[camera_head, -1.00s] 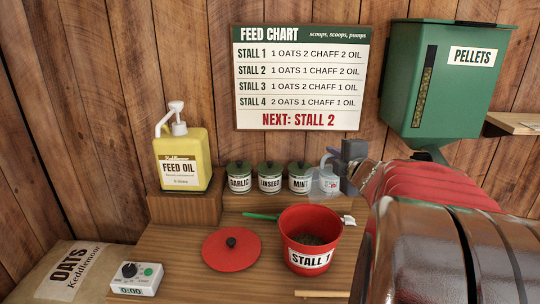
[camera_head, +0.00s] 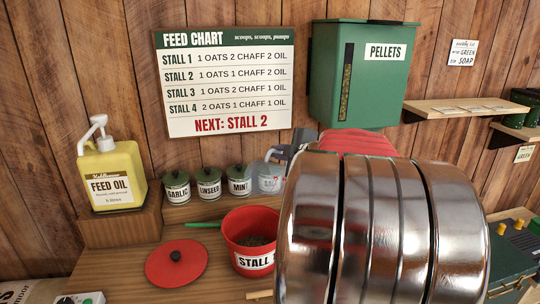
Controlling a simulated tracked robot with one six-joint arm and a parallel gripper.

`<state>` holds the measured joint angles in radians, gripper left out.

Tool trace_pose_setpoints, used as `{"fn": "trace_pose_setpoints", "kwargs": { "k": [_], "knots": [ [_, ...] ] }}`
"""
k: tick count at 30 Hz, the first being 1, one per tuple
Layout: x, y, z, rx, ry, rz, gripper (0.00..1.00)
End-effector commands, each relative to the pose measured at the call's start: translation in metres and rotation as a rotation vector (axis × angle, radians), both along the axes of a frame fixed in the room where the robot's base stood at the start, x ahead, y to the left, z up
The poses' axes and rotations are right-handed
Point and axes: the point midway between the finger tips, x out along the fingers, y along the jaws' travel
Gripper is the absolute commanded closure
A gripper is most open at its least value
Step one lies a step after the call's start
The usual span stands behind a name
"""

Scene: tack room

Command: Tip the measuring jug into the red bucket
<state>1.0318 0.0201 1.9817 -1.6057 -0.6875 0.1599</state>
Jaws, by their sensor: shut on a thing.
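The clear measuring jug (camera_head: 270,180) is at the back, just right of the jar row. My gripper (camera_head: 284,154) is shut on it at its upper right side. The jug looks upright; I cannot tell whether its base touches the shelf, or what is inside it. The red bucket (camera_head: 239,230), with a white "STALL" label, stands in front of the jug and lower, on the wooden bench. It is open at the top, with some dark feed inside. My arm hides the right end of the label.
A red lid (camera_head: 160,268) lies left of the bucket, and a green-handled tool (camera_head: 203,225) lies behind it. Garlic, linseed and mint jars (camera_head: 208,188) stand left of the jug. A yellow feed oil pump bottle (camera_head: 112,180) is farther left. A green pellets hopper (camera_head: 345,105) hangs above.

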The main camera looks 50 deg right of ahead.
Motion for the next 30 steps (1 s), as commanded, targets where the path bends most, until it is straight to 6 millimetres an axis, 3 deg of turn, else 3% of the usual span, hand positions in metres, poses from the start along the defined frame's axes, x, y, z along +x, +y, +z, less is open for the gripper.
{"fn": "trace_pose_setpoints", "kwargs": {
  "k": [20,30],
  "knots": [
    [-0.001,-0.034,-0.007,0.303,-0.005,-0.001,1.0],
    [-0.001,-0.041,-0.023,0.544,-0.01,-0.001,1.0]
  ]
}}
